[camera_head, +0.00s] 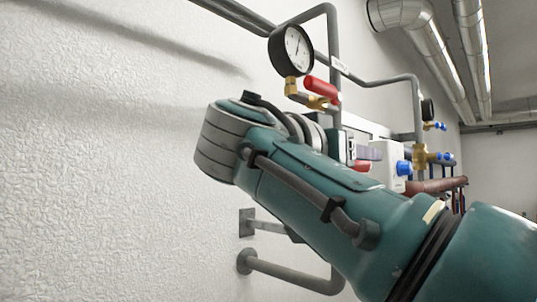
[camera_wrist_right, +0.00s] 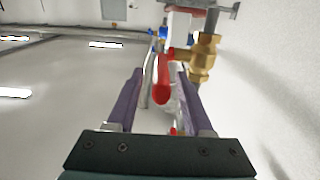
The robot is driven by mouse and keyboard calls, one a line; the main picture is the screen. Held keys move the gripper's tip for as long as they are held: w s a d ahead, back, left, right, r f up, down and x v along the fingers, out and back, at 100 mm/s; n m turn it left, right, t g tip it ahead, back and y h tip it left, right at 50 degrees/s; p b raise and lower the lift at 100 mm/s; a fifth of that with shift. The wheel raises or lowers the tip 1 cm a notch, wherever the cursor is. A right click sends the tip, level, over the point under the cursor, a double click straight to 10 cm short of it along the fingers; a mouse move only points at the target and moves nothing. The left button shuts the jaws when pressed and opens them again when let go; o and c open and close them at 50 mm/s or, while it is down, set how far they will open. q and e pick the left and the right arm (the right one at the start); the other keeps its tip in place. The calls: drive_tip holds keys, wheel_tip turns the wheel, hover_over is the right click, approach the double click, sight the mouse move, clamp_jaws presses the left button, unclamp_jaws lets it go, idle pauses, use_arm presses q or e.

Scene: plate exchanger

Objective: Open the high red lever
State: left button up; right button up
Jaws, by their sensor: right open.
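The high red lever (camera_head: 321,88) sits on a brass valve (camera_head: 318,103) just below a round gauge in the head view. My right arm crosses the head view from the lower right, with its wrist below this lever. In the right wrist view my right gripper (camera_wrist_right: 160,70) is open. A red lever (camera_wrist_right: 163,80) shows between its two purple fingers, with its rounded end toward the camera. Brass fittings (camera_wrist_right: 203,60) are just right of the fingers. I cannot tell whether the fingers touch the lever, or whether it is the high one. My left gripper is out of view.
The gauge (camera_head: 291,50) and grey pipes (camera_head: 333,50) are close above my right wrist. A white box with a blue knob (camera_head: 404,168) and more valves stand farther right along the wall. The textured wall (camera_head: 110,170) at left is bare.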

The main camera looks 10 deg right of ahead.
drive_tip(key=shift+c, duration=0.3)
clamp_jaws()
idle(1.1)
